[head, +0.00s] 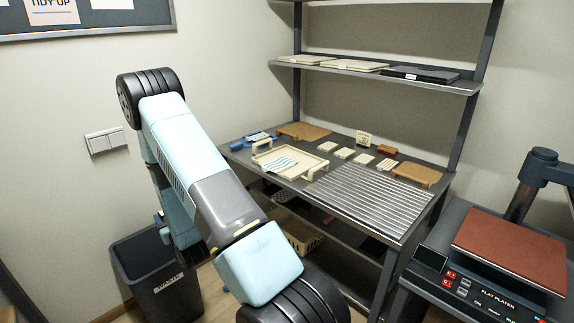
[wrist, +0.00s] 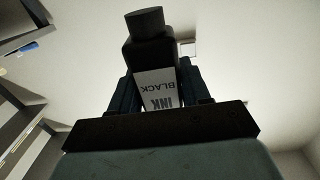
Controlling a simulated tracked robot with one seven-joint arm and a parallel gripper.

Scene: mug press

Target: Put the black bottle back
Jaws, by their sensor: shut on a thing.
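The black bottle (wrist: 150,52) fills the upper middle of the wrist view. It has a dark cap and a white label reading "INK BLACK", which shows upside down in the picture. My gripper (wrist: 157,84) is shut on the bottle, with one dark finger on each side of it. Neither my gripper nor the bottle shows in the head view, where my arm stands large in the foreground. I cannot see what lies directly around the bottle.
A grey rack holds flat boards on its shelf (head: 335,65). Its worktop carries a cream tray (head: 315,165), a ribbed metal rack (head: 370,200), pale tiles and wooden stands. A waste bin (head: 155,275) stands lower left. A flat platen press (head: 512,245) stands at right.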

